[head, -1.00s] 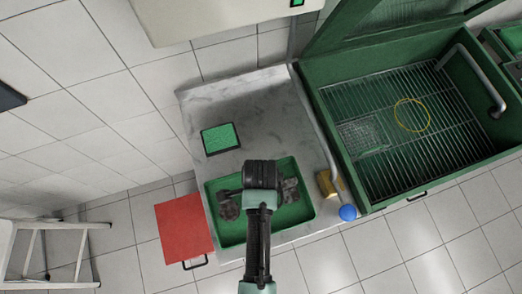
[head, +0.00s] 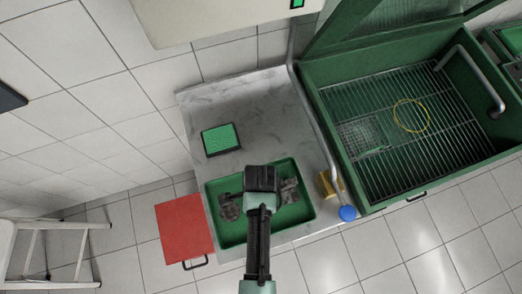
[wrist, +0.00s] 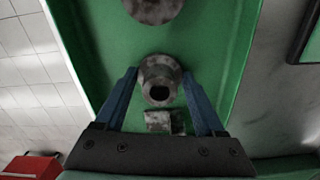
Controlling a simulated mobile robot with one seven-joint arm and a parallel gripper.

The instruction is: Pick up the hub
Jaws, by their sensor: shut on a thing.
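The hub (wrist: 160,72) is a grey, worn metal part with a round flange and a short hollow neck. In the wrist view it sits between the two blue fingers of my gripper (wrist: 158,82), which are shut on it. Its bore faces the camera. The green tray (wrist: 105,52) is beneath it; I cannot tell whether the hub still touches the tray. In the head view my wrist hides the hub and fingertips over the middle of the tray (head: 302,214).
Another round grey part (wrist: 152,8) and a small blocky part (wrist: 158,121) lie in the tray. On the worktop (head: 262,108) are a green pad (head: 220,139) and a yellow block (head: 325,184). A green washing cabinet (head: 330,130) stands right, a red panel (head: 183,228) left.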

